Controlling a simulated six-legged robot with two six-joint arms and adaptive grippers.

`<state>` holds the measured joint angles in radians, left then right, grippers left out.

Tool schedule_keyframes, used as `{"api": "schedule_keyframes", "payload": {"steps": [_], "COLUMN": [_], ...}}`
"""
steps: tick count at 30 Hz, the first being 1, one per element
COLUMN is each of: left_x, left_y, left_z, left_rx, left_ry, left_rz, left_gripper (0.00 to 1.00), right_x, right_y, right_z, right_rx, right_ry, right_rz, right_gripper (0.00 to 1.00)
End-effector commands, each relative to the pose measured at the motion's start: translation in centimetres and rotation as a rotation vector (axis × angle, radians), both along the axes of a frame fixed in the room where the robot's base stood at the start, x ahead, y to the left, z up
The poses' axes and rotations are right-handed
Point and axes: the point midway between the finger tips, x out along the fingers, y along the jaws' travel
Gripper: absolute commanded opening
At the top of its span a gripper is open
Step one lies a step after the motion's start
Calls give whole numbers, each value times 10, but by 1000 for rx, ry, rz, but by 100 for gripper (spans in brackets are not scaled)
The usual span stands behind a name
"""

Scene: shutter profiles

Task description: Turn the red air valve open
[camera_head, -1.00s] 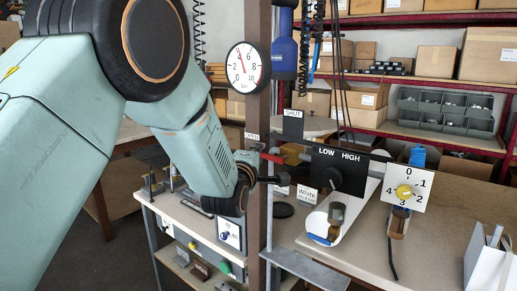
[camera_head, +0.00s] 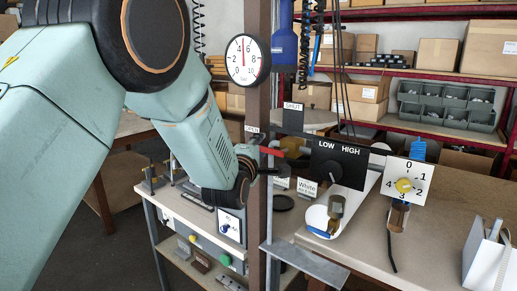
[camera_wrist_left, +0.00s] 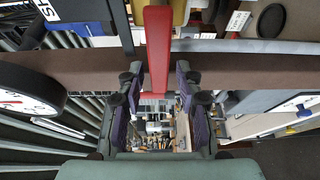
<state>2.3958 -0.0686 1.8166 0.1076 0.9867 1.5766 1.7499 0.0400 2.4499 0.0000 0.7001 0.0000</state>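The red valve handle (camera_head: 272,151) extends left from the brass-coloured valve body (camera_head: 291,145). It lies nearly level, its free end near the OPEN label (camera_head: 252,128). The SHUT plate (camera_head: 293,112) stands above the valve. My left gripper (camera_head: 266,170) is close beside the handle's free end, in front of the brown post. In the left wrist view, the red handle (camera_wrist_left: 157,50) shows between the two fingers of the left gripper (camera_wrist_left: 157,80), with a gap on each side. The gripper is open. My right gripper is out of view.
The brown post (camera_head: 258,215) carries a gauge (camera_head: 247,60). A blue tool (camera_head: 284,40) hangs above the valve. Open bench top lies at right.

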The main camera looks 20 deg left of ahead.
Motion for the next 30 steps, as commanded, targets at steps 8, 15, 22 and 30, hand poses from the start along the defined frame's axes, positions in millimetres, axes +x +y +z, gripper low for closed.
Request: {"api": "schedule_keyframes", "payload": {"steps": [8,15,22,30], "left_x": [-1,-21,-61,-104], "left_y": [0,-1,-3,-5], "left_z": [-1,0,0,0], "left_rx": [0,2,2,3], "left_ry": [1,2,2,2], "left_rz": [1,0,0,-1], "left_gripper": [38,38,38,38], "right_x": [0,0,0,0], "right_y": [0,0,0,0], "right_z": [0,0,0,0], "right_rx": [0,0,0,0], "right_ry": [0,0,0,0], "right_rz": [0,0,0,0], "right_gripper": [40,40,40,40]}}
